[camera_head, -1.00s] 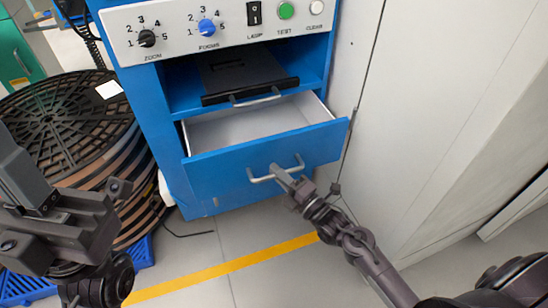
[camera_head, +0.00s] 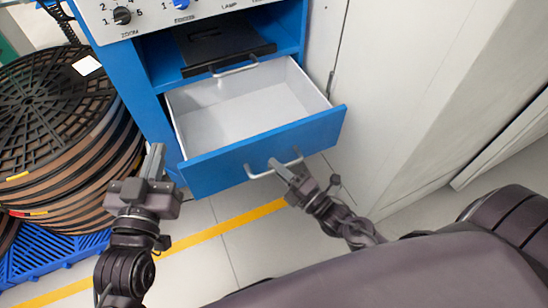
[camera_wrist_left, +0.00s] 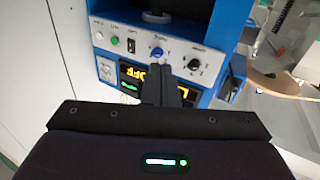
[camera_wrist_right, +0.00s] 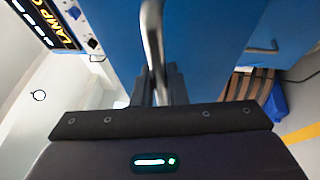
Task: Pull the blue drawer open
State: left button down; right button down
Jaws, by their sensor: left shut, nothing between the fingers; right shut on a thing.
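The blue drawer (camera_head: 222,165) stands well open below a shelf of the blue cabinet, and its grey-white inside is empty. My right gripper (camera_head: 280,167) is shut on the silver handle (camera_head: 262,174) of the drawer front. In the right wrist view the handle (camera_wrist_right: 152,45) runs between the fingers (camera_wrist_right: 155,85). My left gripper (camera_head: 154,160) is shut and empty, left of the drawer front and apart from it. In the left wrist view its closed fingers (camera_wrist_left: 160,85) point toward the cabinet's control panel (camera_wrist_left: 150,50).
A stack of dark reels (camera_head: 60,130) on a blue pallet (camera_head: 50,245) stands left of the cabinet. A black tray (camera_head: 215,45) with a handle sits on the shelf above the drawer. A pale wall (camera_head: 400,100) stands close on the right. Floor in front is clear.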

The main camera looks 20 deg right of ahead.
pick_arm(q)
jog(key=shift+s+f+g+y, duration=0.2)
jog(key=shift+f+g, duration=0.3)
jog(key=shift+f, duration=0.55)
jog(key=shift+s+f+g+y, duration=0.2)
jog(key=shift+f+g, duration=0.3)
jog(key=shift+f, duration=0.5)
pick_arm(e)
jog(key=shift+s, duration=0.6)
jog(key=c, duration=1.5)
grip_release()
jog(key=shift+o, duration=0.2)
